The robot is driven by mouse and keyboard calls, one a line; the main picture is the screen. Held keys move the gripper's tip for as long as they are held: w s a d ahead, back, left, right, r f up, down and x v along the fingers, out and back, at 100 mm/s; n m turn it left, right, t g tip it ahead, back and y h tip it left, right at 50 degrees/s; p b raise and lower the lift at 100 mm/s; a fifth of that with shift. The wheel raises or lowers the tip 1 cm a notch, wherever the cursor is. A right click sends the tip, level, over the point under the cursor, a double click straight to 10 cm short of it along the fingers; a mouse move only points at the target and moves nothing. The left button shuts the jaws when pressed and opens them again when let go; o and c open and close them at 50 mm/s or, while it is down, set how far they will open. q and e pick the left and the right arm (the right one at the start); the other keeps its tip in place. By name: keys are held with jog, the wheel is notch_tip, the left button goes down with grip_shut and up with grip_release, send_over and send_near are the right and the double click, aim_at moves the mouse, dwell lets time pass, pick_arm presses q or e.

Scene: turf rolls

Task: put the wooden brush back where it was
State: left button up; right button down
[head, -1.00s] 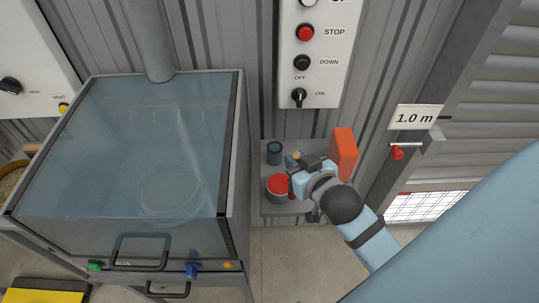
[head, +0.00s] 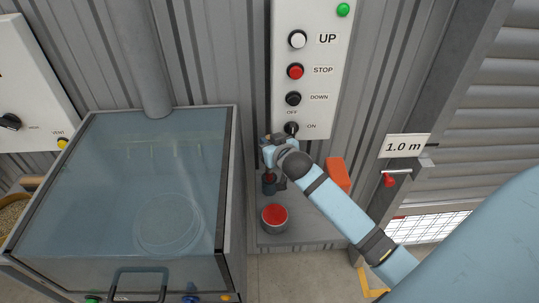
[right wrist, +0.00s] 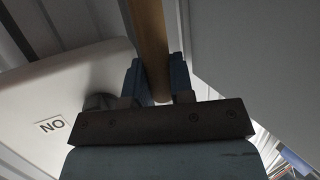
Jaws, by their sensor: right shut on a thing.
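My right gripper (head: 270,146) is shut on the wooden brush; its tan handle (right wrist: 150,45) stands between the fingers in the right wrist view. In the head view the gripper is in front of the control panel's lower end, above a small dark blue cup (head: 268,188). The brush is mostly hidden there by the gripper. Something dark reddish shows at the cup's mouth; I cannot tell whether it is the brush's lower end, or whether that is inside the cup. My left gripper is not in view.
A pot of red stuff (head: 275,217) stands in front of the cup on a grey shelf (head: 298,233). An orange block (head: 338,173) stands to the right, behind my arm. A glass-topped cabinet (head: 130,190) closes off the left. The control panel (head: 312,70) hangs on the wall above.

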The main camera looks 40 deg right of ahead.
send_over(270, 172)
notch_tip(270, 172, down, 5)
jog(key=shift+w+d+f, duration=0.1)
jog(key=shift+w, duration=0.05)
jog(key=shift+w+f+p, duration=0.15)
jog(key=shift+f+p, duration=0.1)
jog(key=shift+p, duration=0.15)
jog(key=shift+f, duration=0.1)
jog(key=shift+f, duration=0.1)
jog(key=c, duration=1)
grip_release()
